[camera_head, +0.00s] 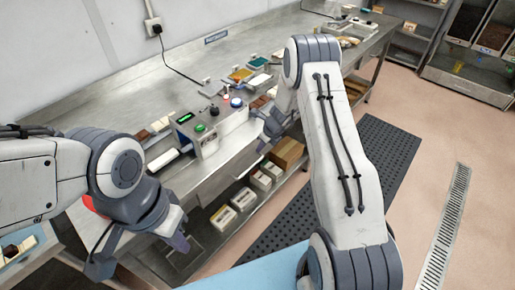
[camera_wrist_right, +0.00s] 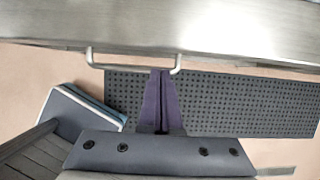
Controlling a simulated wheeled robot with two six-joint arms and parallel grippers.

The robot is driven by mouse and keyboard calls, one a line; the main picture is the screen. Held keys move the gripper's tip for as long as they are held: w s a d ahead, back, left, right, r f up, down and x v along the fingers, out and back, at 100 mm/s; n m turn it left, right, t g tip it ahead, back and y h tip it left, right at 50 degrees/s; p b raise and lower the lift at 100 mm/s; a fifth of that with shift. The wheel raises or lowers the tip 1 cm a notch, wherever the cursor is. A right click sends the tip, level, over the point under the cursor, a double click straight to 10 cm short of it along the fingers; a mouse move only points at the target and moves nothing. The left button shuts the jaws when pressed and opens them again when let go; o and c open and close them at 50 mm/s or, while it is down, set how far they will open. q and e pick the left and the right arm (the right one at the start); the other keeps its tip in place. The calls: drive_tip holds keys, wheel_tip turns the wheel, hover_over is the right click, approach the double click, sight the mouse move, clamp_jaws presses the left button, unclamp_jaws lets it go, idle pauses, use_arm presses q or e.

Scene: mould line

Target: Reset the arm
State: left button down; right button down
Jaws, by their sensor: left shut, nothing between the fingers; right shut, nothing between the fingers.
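My left gripper (camera_head: 181,243) is at the lower left of the head view, beside the near edge of the steel bench, with its fingers shut and empty. My right arm rises through the middle of the head view, and its gripper (camera_head: 262,148) hangs at the bench's front edge, partly hidden behind the arm. In the right wrist view the right gripper (camera_wrist_right: 161,75) has its purple-grey fingers closed together with nothing between them. It is over the dark perforated mat, with a metal bar handle just beyond the tips.
The steel bench (camera_head: 190,70) carries a control box with buttons (camera_head: 205,138) and several small trays. Boxes (camera_head: 287,153) sit on its lower shelf. The dark perforated mat (camera_head: 392,160) lies on the floor beside a drain grate (camera_head: 445,225). Shelving with bins (camera_head: 480,75) stands at the upper right.

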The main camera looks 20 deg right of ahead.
drive_tip(key=s+a+r+n+g+y, duration=0.1)
drive_tip(key=s+a+r+n, duration=0.5)
drive_tip(key=a+r+n, duration=0.35)
drive_tip(key=s+a+r+n+g+y, duration=0.1)
drive_tip(key=s+a+r+n, duration=0.7)
drive_tip(key=a, duration=0.3)
use_arm(q)
drive_tip(key=shift+s+d+b, duration=0.1)
drive_tip(key=shift+b, duration=0.25)
use_arm(e)
drive_tip(key=s+r+n+g+h, duration=0.1)
drive_tip(key=s+r+n, duration=0.3)
drive_tip(key=s+n, duration=0.6)
drive_tip(key=s+r+n+h, duration=0.2)
drive_tip(key=s+r+n, duration=0.2)
drive_tip(key=s+n, duration=0.6)
drive_tip(key=s, duration=0.4)
drive_tip(key=shift+s+g, duration=0.2)
drive_tip(key=shift+g, duration=0.2)
drive_tip(key=c, duration=1.5)
unclamp_jaws()
drive_tip(key=shift+c, duration=0.2)
